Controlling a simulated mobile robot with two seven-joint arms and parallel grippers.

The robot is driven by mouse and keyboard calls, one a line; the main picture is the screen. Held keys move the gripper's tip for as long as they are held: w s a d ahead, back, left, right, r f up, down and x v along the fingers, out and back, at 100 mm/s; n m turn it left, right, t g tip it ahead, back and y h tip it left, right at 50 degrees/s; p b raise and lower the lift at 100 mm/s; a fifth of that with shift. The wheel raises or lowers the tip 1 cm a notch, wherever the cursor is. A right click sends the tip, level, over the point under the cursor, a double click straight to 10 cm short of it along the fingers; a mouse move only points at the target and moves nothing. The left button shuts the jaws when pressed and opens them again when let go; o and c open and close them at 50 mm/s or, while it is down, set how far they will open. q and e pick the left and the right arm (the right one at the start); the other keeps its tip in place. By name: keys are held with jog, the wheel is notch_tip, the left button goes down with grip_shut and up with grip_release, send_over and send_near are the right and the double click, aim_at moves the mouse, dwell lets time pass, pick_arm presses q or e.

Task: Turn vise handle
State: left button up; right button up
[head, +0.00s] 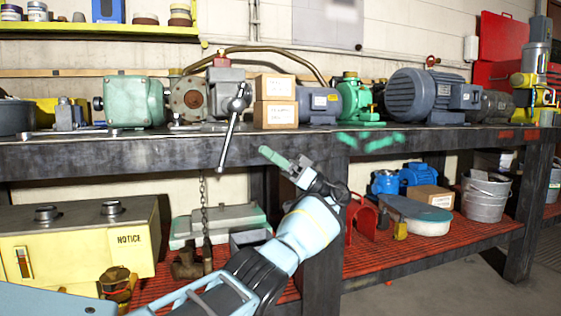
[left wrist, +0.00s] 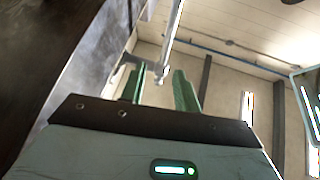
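A grey vise (head: 224,84) stands on the workbench top, left of two small cardboard boxes. Its silver handle (head: 231,128) is a thin bar with a rounded end, hanging tilted in front of the bench edge, with its lower end to the left. My left gripper (head: 278,158) is to the right of the handle's lower part, apart from it. In the left wrist view, the green fingers (left wrist: 160,88) are spread with a gap between them. A bright bar that looks like the handle (left wrist: 171,42) shows beyond the fingertips. My right gripper is not in view.
The dark workbench edge (head: 120,155) runs just behind my left gripper. Motors and pumps, including a green one (head: 134,102) and a blue-grey one (head: 415,95), crowd the bench top. A chain (head: 204,205) hangs below the vise. The lower red shelf (head: 430,250) holds several items.

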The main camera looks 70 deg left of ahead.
pick_arm(q)
jog(key=shift+b+v, duration=0.65)
jog(key=shift+v, duration=1.1)
